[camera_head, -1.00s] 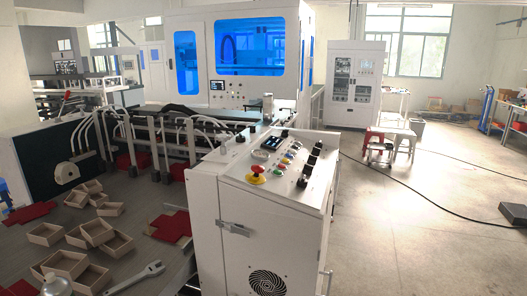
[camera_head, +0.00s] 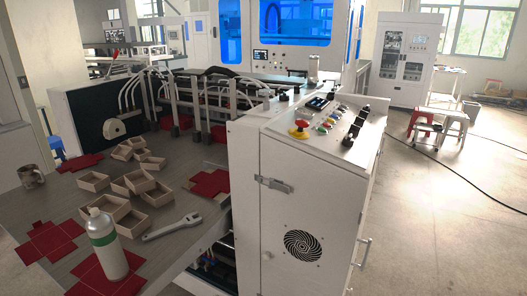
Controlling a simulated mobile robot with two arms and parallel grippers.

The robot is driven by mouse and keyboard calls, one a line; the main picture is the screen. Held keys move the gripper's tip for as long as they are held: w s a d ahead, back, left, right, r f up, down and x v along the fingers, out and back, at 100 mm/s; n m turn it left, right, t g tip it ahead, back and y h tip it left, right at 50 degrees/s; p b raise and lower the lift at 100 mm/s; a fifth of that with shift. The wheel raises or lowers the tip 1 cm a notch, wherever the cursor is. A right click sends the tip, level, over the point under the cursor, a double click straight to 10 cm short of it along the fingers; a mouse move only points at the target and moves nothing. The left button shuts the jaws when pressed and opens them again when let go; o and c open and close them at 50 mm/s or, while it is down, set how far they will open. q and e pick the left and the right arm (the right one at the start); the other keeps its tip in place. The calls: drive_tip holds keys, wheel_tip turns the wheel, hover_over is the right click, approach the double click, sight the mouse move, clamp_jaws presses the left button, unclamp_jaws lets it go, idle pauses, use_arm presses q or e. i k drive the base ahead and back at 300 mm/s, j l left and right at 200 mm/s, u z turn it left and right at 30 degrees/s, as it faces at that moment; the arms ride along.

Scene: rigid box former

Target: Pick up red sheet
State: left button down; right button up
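Several red sheets lie flat on the grey table at the left in the head view. One cross-shaped red sheet (camera_head: 48,240) is at the table's near left. Another red sheet (camera_head: 100,283) lies under and around a bottle at the near edge. A third red sheet (camera_head: 208,186) is near the control cabinet, and a smaller red sheet (camera_head: 80,162) is at the far left. More red pieces show under the machine's rods. Neither of my grippers is in the picture.
The white control cabinet (camera_head: 300,200) blocks the right side.

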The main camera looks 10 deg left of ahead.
sight(51, 242)
drive_tip(key=u, duration=1.75)
drive_tip(key=i+j+z, duration=0.1)
drive_tip(key=z, duration=0.25)
drive_tip(key=i+j+z, duration=0.1)
drive_tip(key=z, duration=0.25)
drive_tip(key=i+j+z, duration=0.1)
drive_tip(key=z, duration=0.3)
